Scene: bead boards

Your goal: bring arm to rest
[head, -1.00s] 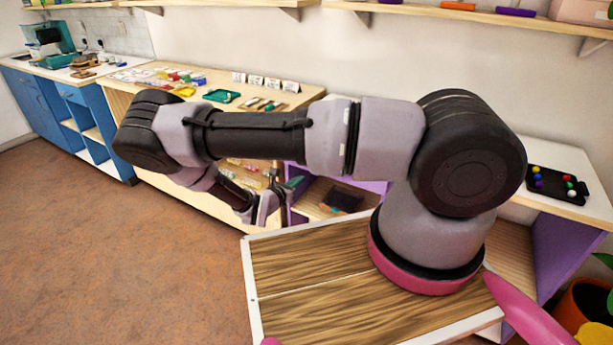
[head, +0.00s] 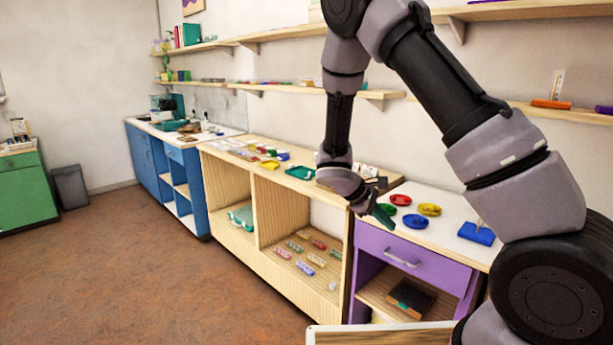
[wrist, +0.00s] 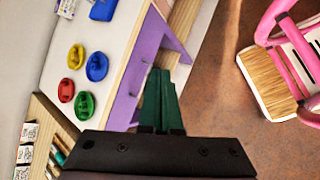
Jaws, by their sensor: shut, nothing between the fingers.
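My gripper (head: 382,214) hangs from my raised, bent arm in front of the purple unit in the head view. Its green fingers are closed together with nothing between them. In the wrist view the shut fingers (wrist: 162,100) point toward the purple drawer front and its handle. The gripper touches nothing that I can see.
Green, red, yellow and blue dishes (head: 414,221) and a blue block (head: 477,233) lie on the purple unit's white top (head: 452,229). A teal tray (head: 300,172) sits on the wooden counter. Shelves (head: 290,88) run along the wall. The floor (head: 150,270) at left is clear.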

